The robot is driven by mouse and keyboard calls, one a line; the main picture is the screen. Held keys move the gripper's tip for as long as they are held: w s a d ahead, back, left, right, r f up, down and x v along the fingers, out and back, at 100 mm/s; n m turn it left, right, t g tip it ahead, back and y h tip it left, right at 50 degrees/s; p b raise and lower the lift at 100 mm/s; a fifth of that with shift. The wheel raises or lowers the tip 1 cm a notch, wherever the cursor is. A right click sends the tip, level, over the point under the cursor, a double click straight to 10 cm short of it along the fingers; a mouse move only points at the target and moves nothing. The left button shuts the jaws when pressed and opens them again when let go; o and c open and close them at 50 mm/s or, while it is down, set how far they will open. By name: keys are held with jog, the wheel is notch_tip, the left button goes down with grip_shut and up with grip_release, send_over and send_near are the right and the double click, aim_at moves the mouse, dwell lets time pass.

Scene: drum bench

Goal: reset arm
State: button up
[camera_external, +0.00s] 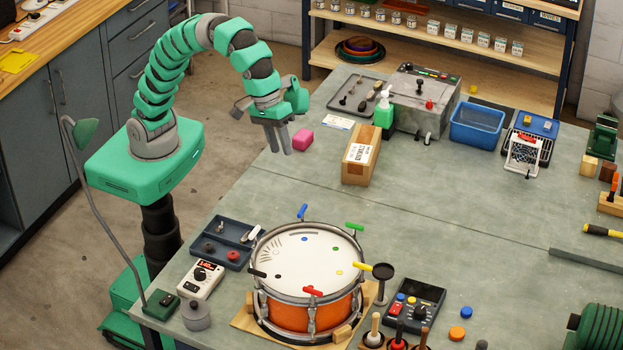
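My gripper (277,138) hangs at the end of my green arm, above the left edge of the grey bench (460,205). Its grey fingers point down. They look close together, and I see nothing held between them, but I cannot tell whether they are shut.
An orange drum (309,309) with coloured keys stands at the front. A cardboard box (361,160), a green bottle (384,110) and a grey machine (423,100) stand behind it. A lamp (85,130) rises at left. The bench's middle is largely clear.

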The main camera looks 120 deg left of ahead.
jog(key=s+a+r+m+t+b, duration=0.3)
jog(key=a+r+m+t, duration=0.35)
jog(key=a+r, duration=0.8)
jog(key=s+a+r+m+t+y+b, duration=0.1)
jog(key=s+a+r+m+t, duration=0.4)
jog(key=s+a+r+m, duration=0.2)
jog(key=s+a+r, duration=0.2)
jog(key=s+a, duration=0.1)
jog(key=s, duration=0.1)
jog(key=shift+s+a+m+b, duration=0.25)
jog(key=shift+s+m+b, duration=0.1)
jog(key=shift+s, duration=0.05)
jog(key=shift+r, duration=0.1)
dwell(1.4)
